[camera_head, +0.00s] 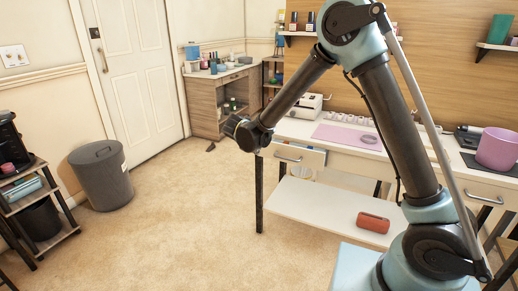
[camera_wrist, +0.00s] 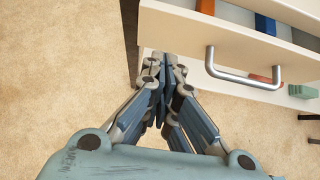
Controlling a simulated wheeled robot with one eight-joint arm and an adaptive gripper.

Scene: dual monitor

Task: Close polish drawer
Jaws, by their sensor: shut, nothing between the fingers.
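A white desk drawer (camera_head: 312,158) with a metal bar handle stands pulled out at the left end of the white desk, in the head view. In the wrist view, the drawer front (camera_wrist: 180,32) crosses the top right, with its curved handle (camera_wrist: 240,81). Orange and blue items (camera_wrist: 265,24) show inside the open drawer. My gripper (camera_wrist: 163,62) is shut and empty. In the wrist view, its fingertips are just below the drawer front's left part, left of the handle; I cannot tell whether they touch it. In the head view, my arm's end hides most of the gripper.
The desk (camera_head: 300,130) holds a pink mat (camera_head: 345,136) and a pink pot (camera_head: 497,149). A low white shelf (camera_head: 310,200) bears a red-orange object (camera_head: 373,222). A grey bin (camera_head: 102,175) stands at left. The carpet between them is clear.

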